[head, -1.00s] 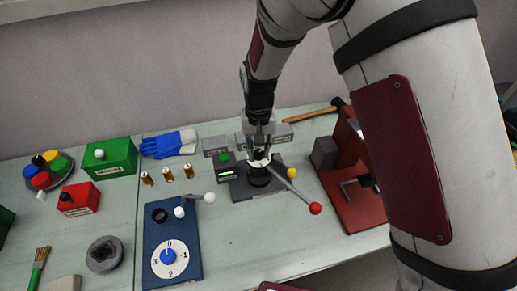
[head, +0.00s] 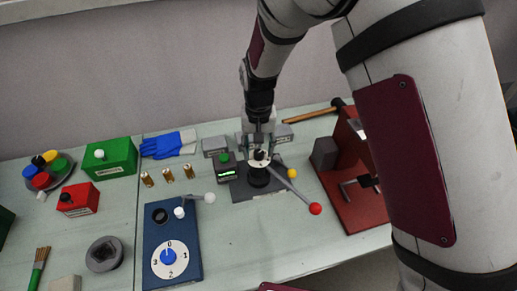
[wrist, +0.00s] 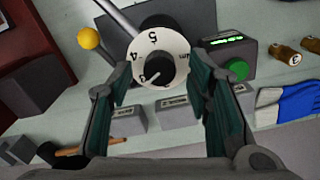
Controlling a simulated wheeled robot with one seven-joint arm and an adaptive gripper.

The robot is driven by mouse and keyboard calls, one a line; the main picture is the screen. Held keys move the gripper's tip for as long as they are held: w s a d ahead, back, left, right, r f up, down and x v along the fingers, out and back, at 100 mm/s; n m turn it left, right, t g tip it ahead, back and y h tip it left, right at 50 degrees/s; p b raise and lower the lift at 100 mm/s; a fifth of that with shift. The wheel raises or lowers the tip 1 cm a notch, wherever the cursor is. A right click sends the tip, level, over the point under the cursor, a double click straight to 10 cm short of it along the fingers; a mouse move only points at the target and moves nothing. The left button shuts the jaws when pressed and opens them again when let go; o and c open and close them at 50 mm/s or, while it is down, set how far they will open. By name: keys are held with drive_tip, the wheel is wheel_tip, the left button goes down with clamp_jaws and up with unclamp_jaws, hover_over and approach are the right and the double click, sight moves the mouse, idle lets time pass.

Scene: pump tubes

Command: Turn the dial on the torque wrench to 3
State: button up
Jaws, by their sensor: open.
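The torque wrench (head: 291,188) has a shaft ending in a red ball and stands on a dark grey base. Its white dial (wrist: 147,46) has a black knob (wrist: 158,66) in the middle. The numbers 4 and 5 read clearly in the wrist view; the lowest number is partly hidden by the knob. A white mark on the knob points to the lower left, toward that number, which looks like 3. My gripper (wrist: 161,80) is open, its fingers apart on either side of the knob, without clear contact. It is above the dial in the head view (head: 258,140).
A green-button display box (head: 227,170) and yellow ball (head: 291,173) flank the wrench. A blue box with a numbered dial (head: 158,247) is at front left. A red stand (head: 352,205) is at right. Brass fittings (head: 167,174) and a blue glove (head: 162,146) lie at left.

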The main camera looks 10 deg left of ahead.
sight(258, 152)
wheel_tip(258, 152, up, 11)
drive_tip(key=shift+r, duration=0.15)
idle(0.6)
drive_tip(key=s+d+r+m+t+y, duration=0.15)
drive_tip(key=s+d+r, duration=0.25)
drive_tip(key=d+r, duration=1.1)
drive_tip(key=s+d+r+t+h+b, duration=0.1)
drive_tip(key=s+d+t, duration=0.3)
drive_tip(key=s+d, duration=0.9)
drive_tip(key=shift+s+d+m+b, duration=0.4)
drive_tip(key=shift+s+b, duration=0.1)
drive_tip(key=shift+s, duration=0.55)
drive_tip(key=shift+r+h, duration=0.1)
drive_tip(key=shift+h, duration=0.15)
